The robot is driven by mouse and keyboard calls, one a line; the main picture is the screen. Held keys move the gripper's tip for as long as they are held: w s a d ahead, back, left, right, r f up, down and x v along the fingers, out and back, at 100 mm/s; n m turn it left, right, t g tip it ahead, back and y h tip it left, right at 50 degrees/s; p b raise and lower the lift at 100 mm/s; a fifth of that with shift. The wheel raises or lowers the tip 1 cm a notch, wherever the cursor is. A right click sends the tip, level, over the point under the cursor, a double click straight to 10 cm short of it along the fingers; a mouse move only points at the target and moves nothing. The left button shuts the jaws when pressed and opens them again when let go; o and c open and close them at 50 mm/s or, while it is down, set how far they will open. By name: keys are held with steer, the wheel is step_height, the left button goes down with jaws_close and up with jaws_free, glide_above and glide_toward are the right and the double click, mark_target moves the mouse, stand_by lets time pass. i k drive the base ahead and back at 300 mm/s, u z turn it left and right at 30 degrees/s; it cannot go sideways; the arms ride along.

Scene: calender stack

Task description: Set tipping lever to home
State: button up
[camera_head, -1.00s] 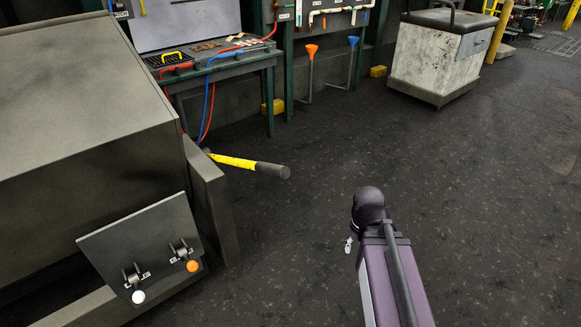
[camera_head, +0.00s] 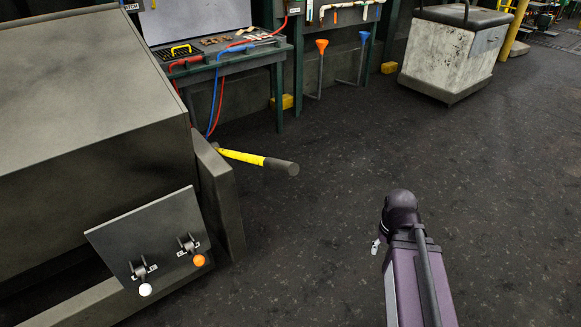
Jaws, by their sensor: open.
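A yellow lever with a thick dark grip (camera_head: 257,161) sticks out to the right from the side of the grey machine (camera_head: 95,120), roughly level. On a tilted plate (camera_head: 150,232) at the machine's lower front are two small levers, one with a white knob (camera_head: 145,290) and one with an orange knob (camera_head: 199,260). Both knobs hang toward the plate's lower edge. Their labels are too small to read, and I cannot tell which lever is the tipping lever. My purple arm (camera_head: 420,280) is at lower right, well apart from all the levers. My gripper is not clearly visible.
A green-legged workbench (camera_head: 215,68) with red and blue hoses stands behind the machine. An orange funnel (camera_head: 321,46) and a blue funnel (camera_head: 363,38) are at the back. A grey-white bin (camera_head: 448,55) stands at back right. The dark floor between is clear.

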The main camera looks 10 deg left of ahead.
mark_target(286, 167)
steer(key=z, duration=0.1)
steer(key=k, duration=1.75)
steer(key=u, duration=0.9)
steer(key=i, duration=1)
steer(key=u, duration=0.1)
